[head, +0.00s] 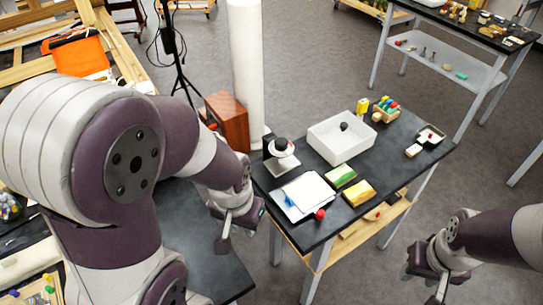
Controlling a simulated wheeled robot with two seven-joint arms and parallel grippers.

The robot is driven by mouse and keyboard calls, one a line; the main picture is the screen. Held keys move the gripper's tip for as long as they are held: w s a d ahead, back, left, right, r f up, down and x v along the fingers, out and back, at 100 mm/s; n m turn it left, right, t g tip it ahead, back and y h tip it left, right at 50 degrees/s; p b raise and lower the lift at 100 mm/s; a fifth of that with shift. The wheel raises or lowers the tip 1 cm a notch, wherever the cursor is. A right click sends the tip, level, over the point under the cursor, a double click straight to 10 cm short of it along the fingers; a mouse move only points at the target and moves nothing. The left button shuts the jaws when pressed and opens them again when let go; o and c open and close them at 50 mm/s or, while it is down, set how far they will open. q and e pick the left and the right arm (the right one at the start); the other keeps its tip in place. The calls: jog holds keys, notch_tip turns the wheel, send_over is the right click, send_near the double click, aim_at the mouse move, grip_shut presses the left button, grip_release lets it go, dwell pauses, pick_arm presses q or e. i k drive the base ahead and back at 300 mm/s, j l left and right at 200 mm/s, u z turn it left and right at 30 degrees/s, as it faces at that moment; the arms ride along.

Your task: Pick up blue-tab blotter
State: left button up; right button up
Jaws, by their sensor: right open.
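On the dark table (372,190) are a white bin (341,138), a scale with a dish (282,160), green (340,176) and yellow (359,192) blocks, and a red ball (320,214) beside the sheets. A white post (246,75) and brown box (228,120) stand behind.

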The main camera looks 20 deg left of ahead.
aim_at(307, 192)
jog(key=i+l+u, duration=0.1)
jog(key=l, duration=0.2)
jog(key=i+l+u, duration=0.1)
jog(key=l, duration=0.25)
jog(key=i+l+u, duration=0.1)
jog(key=i+l, duration=0.15)
jog(key=i+l+u, duration=0.1)
jog(key=l, duration=0.3)
jog(key=u, duration=1.35)
